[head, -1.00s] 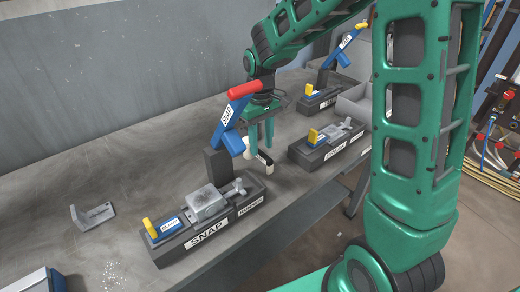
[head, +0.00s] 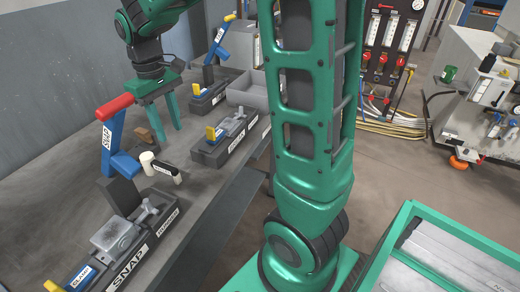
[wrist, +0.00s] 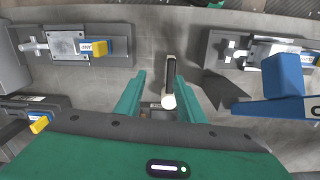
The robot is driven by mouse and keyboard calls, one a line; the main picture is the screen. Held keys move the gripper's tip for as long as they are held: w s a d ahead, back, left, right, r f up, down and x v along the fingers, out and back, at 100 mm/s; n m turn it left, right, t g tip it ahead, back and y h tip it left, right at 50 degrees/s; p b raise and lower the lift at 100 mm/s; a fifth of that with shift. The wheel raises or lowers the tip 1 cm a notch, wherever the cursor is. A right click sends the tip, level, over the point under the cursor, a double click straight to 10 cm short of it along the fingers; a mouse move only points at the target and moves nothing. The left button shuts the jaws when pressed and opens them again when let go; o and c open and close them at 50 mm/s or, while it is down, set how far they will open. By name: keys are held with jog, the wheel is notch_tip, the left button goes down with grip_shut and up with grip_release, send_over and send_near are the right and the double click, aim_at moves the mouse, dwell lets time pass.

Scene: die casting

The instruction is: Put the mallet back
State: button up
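In the wrist view the mallet (wrist: 171,72) lies between my fingers in the picture, with a white round end toward me. My gripper (head: 163,137) is open and empty, with its fingers pointing down. It is just behind the mallet in the head view and seems apart from it. My open fingers also show in the wrist view (wrist: 159,78). A small brown piece (head: 142,134) shows beside my left finger; whether it belongs to the mallet I cannot tell.
A blue lever with a red grip (head: 114,107) rises from the near fixture. Another fixture (head: 225,138) stands to the right, with a grey tray (head: 247,92) and a further fixture behind. A green-framed table (head: 405,215) is at the lower right.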

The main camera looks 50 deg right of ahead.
jog(key=s+d+f+m, duration=0.1)
jog(key=s+d+m, duration=0.3)
jog(key=s, duration=0.9)
jog(key=s+d+f+m, duration=0.1)
jog(key=s+d+m, duration=0.3)
jog(key=s+d, duration=0.5)
jog(key=s, duration=0.5)
jog(key=shift+f+m+y, duration=0.25)
jog(key=shift+m+y, duration=0.05)
jog(key=shift+m, duration=0.1)
jog(key=shift+w+f, duration=0.25)
jog(key=shift+w, duration=0.4)
